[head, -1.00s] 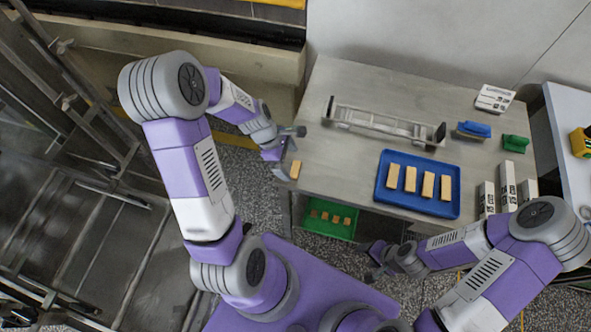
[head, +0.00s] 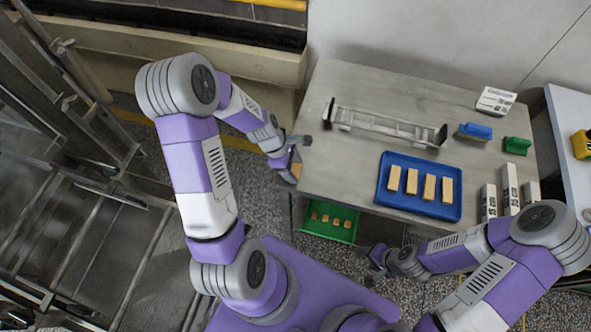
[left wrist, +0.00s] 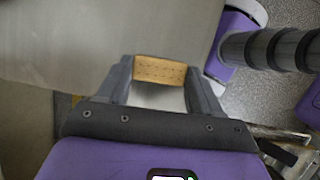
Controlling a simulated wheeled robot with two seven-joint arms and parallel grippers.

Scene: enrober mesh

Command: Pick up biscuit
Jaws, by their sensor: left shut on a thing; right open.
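My left gripper (head: 296,154) is shut on a tan biscuit (head: 296,170), at the left edge of the grey table. In the left wrist view the biscuit (left wrist: 160,70), with rows of small holes, sits between the two fingertips. In the head view the hand partly hides it. Several more biscuits (head: 411,181) lie in a row in a blue tray (head: 414,208) on the table. My right gripper (head: 374,262) is open and empty, low in front of the table.
A metal rail frame (head: 385,124) stands on the table behind the blue tray. Blue (head: 475,131) and green (head: 516,145) tools, a label card (head: 495,101) and white boxes (head: 510,187) are at the right. A green bin (head: 328,234) with several small pieces is below the front edge.

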